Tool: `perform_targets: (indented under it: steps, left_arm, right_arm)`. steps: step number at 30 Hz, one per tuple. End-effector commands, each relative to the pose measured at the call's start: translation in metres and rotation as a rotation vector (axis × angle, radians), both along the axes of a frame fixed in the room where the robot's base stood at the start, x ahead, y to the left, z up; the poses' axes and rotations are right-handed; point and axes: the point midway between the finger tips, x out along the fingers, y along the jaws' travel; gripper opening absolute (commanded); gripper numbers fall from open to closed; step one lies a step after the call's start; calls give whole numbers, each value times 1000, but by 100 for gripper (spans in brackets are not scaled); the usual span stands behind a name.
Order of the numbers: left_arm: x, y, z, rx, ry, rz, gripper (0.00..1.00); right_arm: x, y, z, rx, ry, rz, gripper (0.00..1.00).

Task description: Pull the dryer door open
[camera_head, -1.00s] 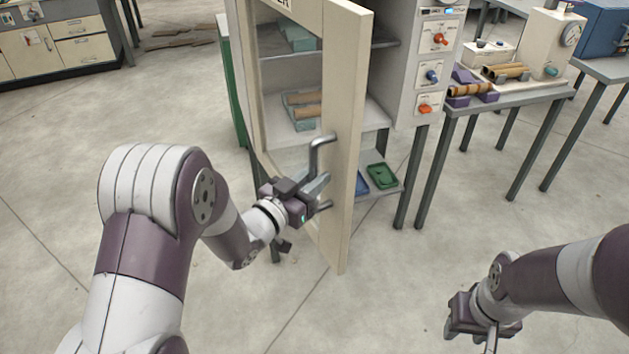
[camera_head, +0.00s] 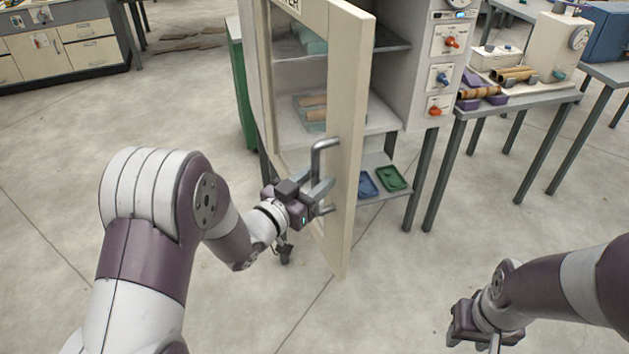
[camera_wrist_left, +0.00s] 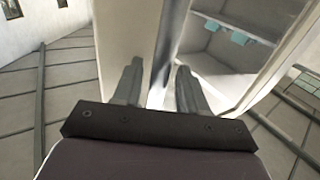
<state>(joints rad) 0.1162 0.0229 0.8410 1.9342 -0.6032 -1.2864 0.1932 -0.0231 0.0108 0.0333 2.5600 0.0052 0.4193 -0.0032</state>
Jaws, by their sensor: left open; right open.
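The cream dryer door (camera_head: 345,190) stands ajar in the head view, swung out from the cabinet (camera_head: 413,60). Its grey bar handle (camera_head: 325,150) is on the door's outer face near the free edge. My left gripper (camera_head: 322,190) is at the handle with its fingers open. In the left wrist view the handle bar (camera_wrist_left: 170,45) runs between the two spread fingers (camera_wrist_left: 158,88), with the door (camera_wrist_left: 118,35) behind. I cannot tell whether either finger touches the bar. My right gripper (camera_head: 475,335) is open and empty over the floor at lower right, its fingertips partly hidden.
Cabinet shelves hold tubes in a teal tray (camera_head: 315,112). Blue (camera_head: 366,185) and green (camera_head: 391,178) trays lie on the lower shelf. A side table (camera_head: 520,100) with tubes and a machine stands right. The floor in front is clear.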

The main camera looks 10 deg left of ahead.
Motion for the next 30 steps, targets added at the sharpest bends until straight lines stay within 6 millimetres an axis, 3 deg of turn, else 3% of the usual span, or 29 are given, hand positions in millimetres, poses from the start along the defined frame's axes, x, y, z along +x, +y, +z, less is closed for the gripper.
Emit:
perform_targets:
  steps: [8, 21, 30]
  left_arm:
    - [-14, 8, -2, 1, 2, 2, 42]
    - [-102, 53, -2, 0, 1, 6, 42]
    - [-114, 57, -1, -1, 0, 0, 42]
  right_arm:
    - [0, 0, -4, 0, 0, 0, 43]
    - [0, 0, -15, 0, 0, 0, 43]
    - [0, 0, -15, 0, 0, 0, 43]
